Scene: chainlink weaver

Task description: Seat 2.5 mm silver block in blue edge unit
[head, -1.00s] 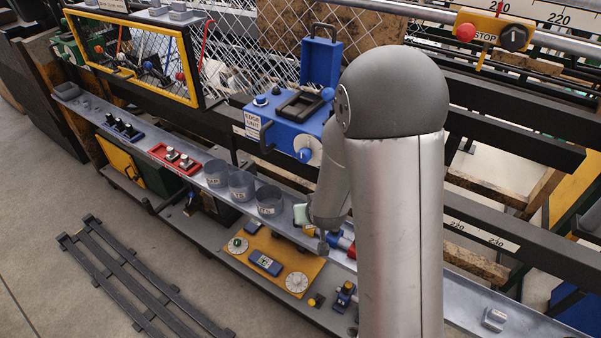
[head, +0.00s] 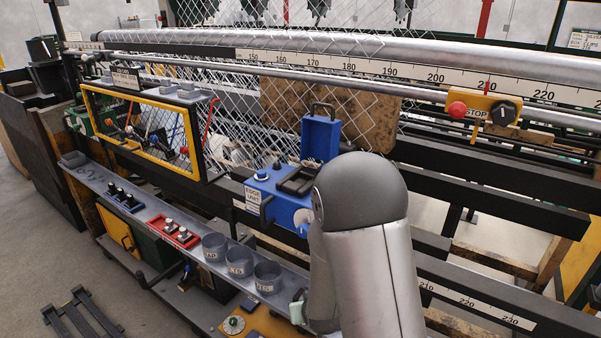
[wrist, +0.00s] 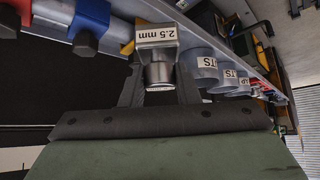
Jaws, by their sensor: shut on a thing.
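The blue edge unit (head: 283,207) hangs on the machine's dark beam, with its blue lid (head: 320,136) standing up and a dark rectangular recess (head: 298,180) on top. The silver block (wrist: 157,37), labelled 2.5 mm, is in the wrist view, its label upside down in the picture. My gripper (wrist: 158,85) is shut on the block's round lower part. In the head view my arm hides the block and most of the gripper, which is low and to the right of the edge unit. The unit's lower right side is partly hidden behind my arm.
Chain-link mesh (head: 240,105) rises behind. A yellow-framed panel (head: 140,138) stands at left.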

